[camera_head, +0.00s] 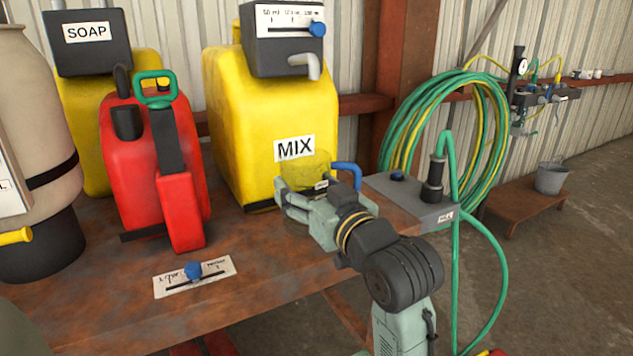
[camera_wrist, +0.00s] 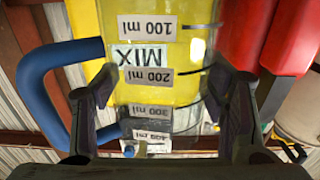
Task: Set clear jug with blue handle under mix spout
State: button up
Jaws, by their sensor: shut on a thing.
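The clear jug (camera_head: 306,168) has a blue handle (camera_head: 347,172) on its right. My gripper (camera_head: 303,195) is shut on it and hides much of its lower body. In the wrist view the jug (camera_wrist: 190,97) sits between both fingers (camera_wrist: 160,105), its ml labels upside down and its blue handle (camera_wrist: 45,85) at the left. The jug looks upright. I cannot tell whether its base touches the bench. The grey mix spout (camera_head: 307,66) juts from the dark dispenser on the yellow MIX container (camera_head: 262,115). In the head view the jug appears below the spout, with a gap between.
The rusty bench (camera_head: 250,310) carries a red can (camera_head: 140,180), a yellow SOAP container (camera_head: 85,100), a beige drum (camera_head: 30,130) and a slider plate (camera_head: 195,277). A grey box (camera_head: 410,205) with a green hose stands right of the jug.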

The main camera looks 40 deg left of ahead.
aim_at(317, 198)
jog(key=w, duration=0.1)
jog(key=w+a, duration=0.1)
jog(key=w, duration=0.2)
jog(key=shift+w+a+f, duration=0.1)
jog(key=shift+a+f, duration=0.15)
jog(key=shift+f, duration=1.75)
jog(key=shift+f, duration=0.2)
jog(key=o, duration=1.2)
jog(key=shift+r, duration=0.1)
